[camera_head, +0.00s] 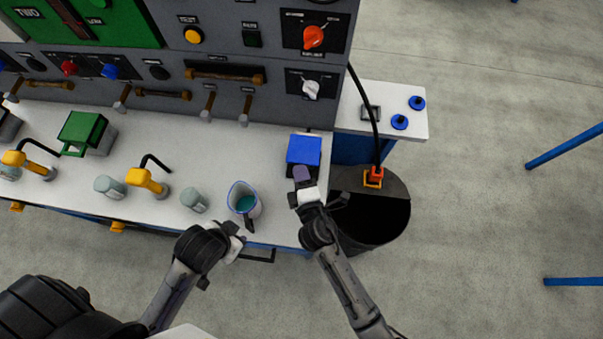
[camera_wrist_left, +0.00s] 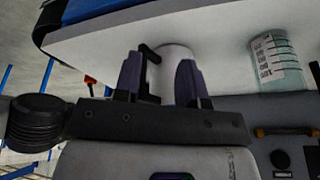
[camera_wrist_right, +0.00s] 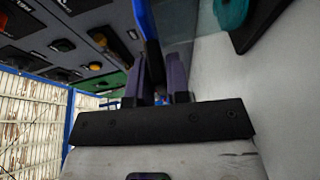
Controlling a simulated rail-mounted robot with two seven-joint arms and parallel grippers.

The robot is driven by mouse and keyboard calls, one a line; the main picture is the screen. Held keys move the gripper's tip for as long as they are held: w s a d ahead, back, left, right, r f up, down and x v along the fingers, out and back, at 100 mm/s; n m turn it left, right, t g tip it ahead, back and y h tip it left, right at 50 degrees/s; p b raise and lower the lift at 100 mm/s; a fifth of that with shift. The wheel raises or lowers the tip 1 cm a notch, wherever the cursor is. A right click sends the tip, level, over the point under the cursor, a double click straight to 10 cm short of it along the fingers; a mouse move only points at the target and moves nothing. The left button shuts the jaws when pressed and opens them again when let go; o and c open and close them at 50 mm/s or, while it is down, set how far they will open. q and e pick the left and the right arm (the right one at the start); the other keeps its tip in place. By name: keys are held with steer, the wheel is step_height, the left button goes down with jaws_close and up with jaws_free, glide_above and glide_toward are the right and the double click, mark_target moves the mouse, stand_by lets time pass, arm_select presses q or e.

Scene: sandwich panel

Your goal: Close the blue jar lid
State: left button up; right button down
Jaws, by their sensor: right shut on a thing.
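The jar's body is mostly hidden in the head view. My right gripper (camera_head: 303,178) is shut on the lid at its near edge; its fingers also show in the right wrist view (camera_wrist_right: 158,82). My left gripper (camera_head: 235,238) is open below a jug (camera_head: 243,199); in its wrist view the fingers (camera_wrist_left: 160,80) stand apart in front of the jug's dark handle.
A dark open bin (camera_head: 372,216) is just right of my right gripper. The control panel (camera_head: 215,95) rises behind.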

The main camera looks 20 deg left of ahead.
steer(key=shift+d+f, duration=0.15)
steer(key=shift+f, duration=0.3)
steer(key=c, duration=1.2)
jaws_free()
steer(key=shift+c, duration=0.2)
steer(key=shift+o, duration=0.4)
steer(key=shift+r, duration=0.2)
steer(key=shift+s+d+r, duration=0.1)
steer(key=shift+s, duration=0.15)
steer(key=p+v, duration=0.1)
steer(key=v, duration=1.2)
